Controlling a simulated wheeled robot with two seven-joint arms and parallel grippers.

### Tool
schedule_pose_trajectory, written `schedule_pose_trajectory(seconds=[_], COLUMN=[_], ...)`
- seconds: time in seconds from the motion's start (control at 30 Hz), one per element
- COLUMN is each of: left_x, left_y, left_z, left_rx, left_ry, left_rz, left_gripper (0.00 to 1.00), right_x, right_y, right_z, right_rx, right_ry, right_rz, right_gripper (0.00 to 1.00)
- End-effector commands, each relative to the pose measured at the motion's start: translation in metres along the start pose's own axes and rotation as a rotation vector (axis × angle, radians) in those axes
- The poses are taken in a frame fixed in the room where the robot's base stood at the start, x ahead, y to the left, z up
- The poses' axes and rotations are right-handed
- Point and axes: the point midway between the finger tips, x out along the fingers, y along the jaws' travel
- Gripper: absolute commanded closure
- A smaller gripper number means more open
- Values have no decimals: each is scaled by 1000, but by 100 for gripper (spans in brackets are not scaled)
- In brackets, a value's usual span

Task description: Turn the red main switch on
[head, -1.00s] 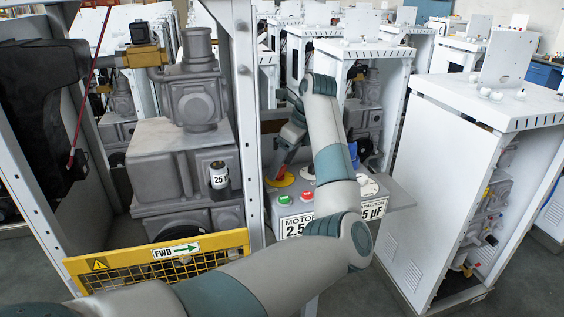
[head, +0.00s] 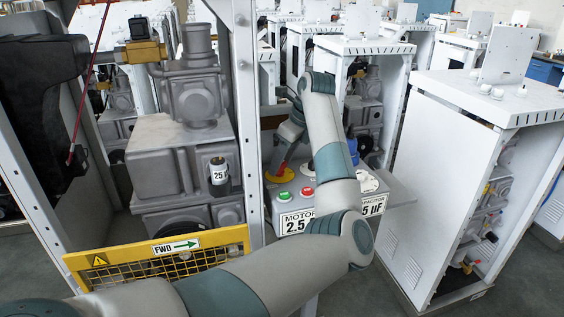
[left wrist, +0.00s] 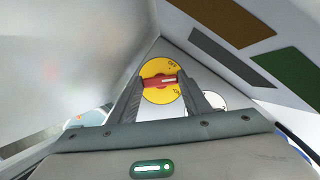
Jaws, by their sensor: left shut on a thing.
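The red main switch (left wrist: 160,81) is a red handle on a round yellow plate (left wrist: 152,95). In the left wrist view the handle lies roughly level across the plate. My left gripper (left wrist: 163,84) has its fingers on both sides of the handle and is shut on it. In the head view the yellow plate (head: 282,175) sits on the control box, and the red handle (head: 283,168) shows at my left gripper (head: 287,160). My arm hides part of the box. My right gripper is not in view.
The control box (head: 290,221) carries a green button (head: 285,196) and a red button (head: 307,191) close to the switch. A white frame post (head: 246,120) stands left of it. A white cabinet (head: 445,170) stands to the right.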

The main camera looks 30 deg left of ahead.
Motion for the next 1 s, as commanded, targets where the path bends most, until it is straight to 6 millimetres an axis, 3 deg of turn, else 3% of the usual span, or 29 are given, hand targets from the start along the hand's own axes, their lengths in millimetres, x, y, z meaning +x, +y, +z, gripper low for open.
schedule_pose_trajectory(seconds=[0.07,0.27,0.6,1.0], left_x=[1,2,4,2], left_y=[0,1,3,5], left_z=[-1,-2,-1,1], left_rx=[26,136,394,638], left_ry=[0,1,0,0], left_rz=[-14,-61,-169,-268], left_gripper=[79,79,79,79], right_x=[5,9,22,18], right_y=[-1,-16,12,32], right_z=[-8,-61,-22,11], right_rx=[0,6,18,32], right_ry=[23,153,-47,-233], right_rz=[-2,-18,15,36], right_gripper=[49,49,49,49])
